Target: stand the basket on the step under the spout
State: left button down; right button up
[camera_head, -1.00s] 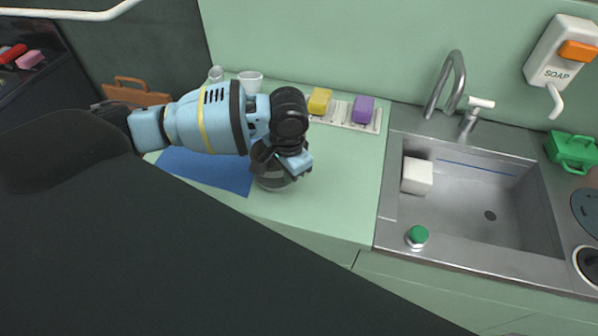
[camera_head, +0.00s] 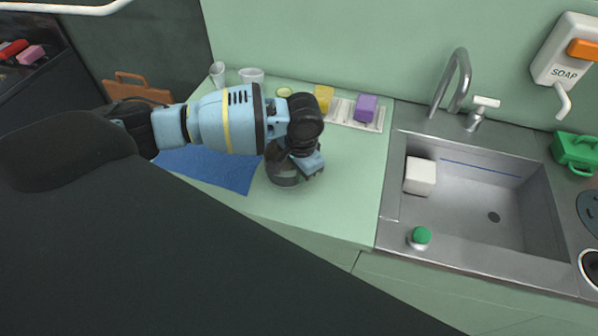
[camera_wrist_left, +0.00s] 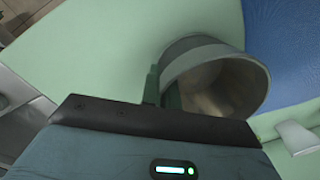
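My left gripper (camera_head: 308,165) is over the green counter, to the right of the blue mat. In the left wrist view the vessel (camera_wrist_left: 214,72) shows as a tilted, open, hollow cylinder with a pale rim, close beyond the gripper's dark edge. The grip itself is partly hidden. I cannot tell whether this vessel is the basket. No press shows; the only spout-like things are the tap (camera_head: 457,85) and the soap dispenser's nozzle (camera_head: 563,100). My right gripper is not in view.
The blue mat (camera_head: 215,172) lies on the counter (camera_head: 345,190). White cups (camera_head: 251,75) and a tray with yellow and purple blocks (camera_head: 366,108) stand at the back. The sink (camera_head: 480,200), holding a white block (camera_head: 420,176), is right. The counter's front right is clear.

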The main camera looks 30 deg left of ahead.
pick_arm(q)
jog(key=shift+f, duration=0.1)
jog(key=c, duration=2)
grip_release()
jog(key=o, duration=0.3)
